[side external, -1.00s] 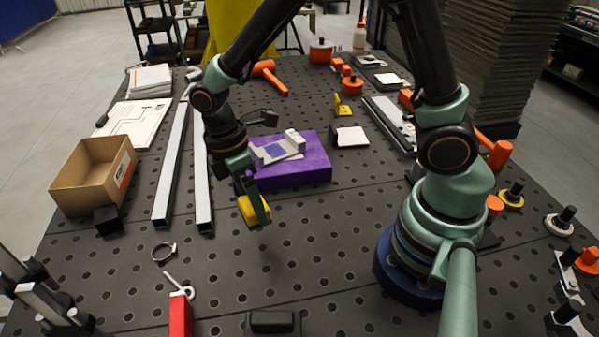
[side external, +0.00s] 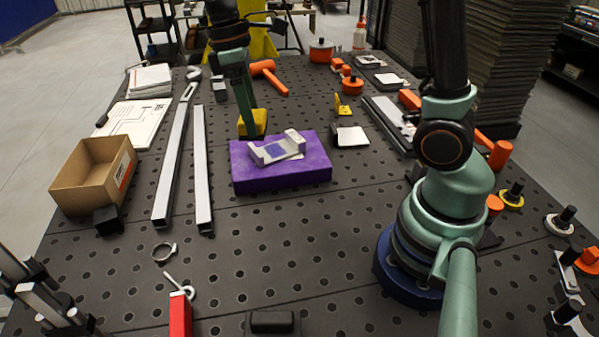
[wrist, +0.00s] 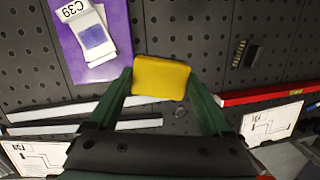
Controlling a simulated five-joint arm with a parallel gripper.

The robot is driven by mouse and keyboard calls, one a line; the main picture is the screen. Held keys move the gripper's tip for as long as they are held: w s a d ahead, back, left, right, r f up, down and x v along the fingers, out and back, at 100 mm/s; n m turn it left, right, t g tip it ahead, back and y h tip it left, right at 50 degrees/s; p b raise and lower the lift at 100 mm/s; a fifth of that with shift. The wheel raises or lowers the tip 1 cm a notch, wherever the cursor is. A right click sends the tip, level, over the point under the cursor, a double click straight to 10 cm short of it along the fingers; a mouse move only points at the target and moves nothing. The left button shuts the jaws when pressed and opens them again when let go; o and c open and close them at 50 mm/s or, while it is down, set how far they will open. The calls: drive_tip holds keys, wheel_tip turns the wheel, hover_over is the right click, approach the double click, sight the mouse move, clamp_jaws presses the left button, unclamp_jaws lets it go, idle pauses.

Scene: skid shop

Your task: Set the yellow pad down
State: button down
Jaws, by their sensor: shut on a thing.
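The yellow pad (side external: 253,124) is held between the two green fingers of my gripper (side external: 250,132), just behind the purple block in the side view. In the wrist view the yellow pad (wrist: 161,78) sits between the fingertips (wrist: 160,84). Its lower edge is partly hidden behind the block in the side view, so I cannot tell whether it touches the table. The purple block (side external: 285,177) carries a grey cradle (side external: 291,143) with a blue patch. The purple block also shows at upper left in the wrist view (wrist: 66,40).
Two long silver tubes (side external: 172,165) (side external: 202,165) lie left of the block. An open cardboard box (side external: 75,180) stands at far left. A small yellow bracket (side external: 343,107) and a white-topped piece (side external: 352,136) are to the right.

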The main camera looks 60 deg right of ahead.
wheel_tip(320, 180, up, 8)
drive_tip(key=w+d+m, duration=0.3)
drive_tip(key=m, duration=0.1)
drive_tip(key=s+f+m, duration=0.3)
drive_tip(key=s+f, duration=0.2)
drive_tip(key=f, duration=0.5)
drive_tip(key=shift+s+f, duration=0.2)
drive_tip(key=shift+f, duration=0.2)
drive_tip(key=w+d+r+m, duration=0.1)
drive_tip(key=w+d+m, duration=0.1)
drive_tip(key=w+d, duration=0.35)
drive_tip(key=w+d+r+m, duration=0.2)
drive_tip(key=w+d, duration=0.1)
drive_tip(key=d, duration=0.5)
drive_tip(key=s+d+m+y, duration=0.1)
drive_tip(key=s+d+m, duration=0.15)
drive_tip(key=d, duration=1.75)
drive_tip(key=shift+m+t, duration=0.35)
drive_tip(key=shift+t, duration=0.05)
drive_tip(key=f, duration=2)
drive_tip(key=shift+w, duration=0.3)
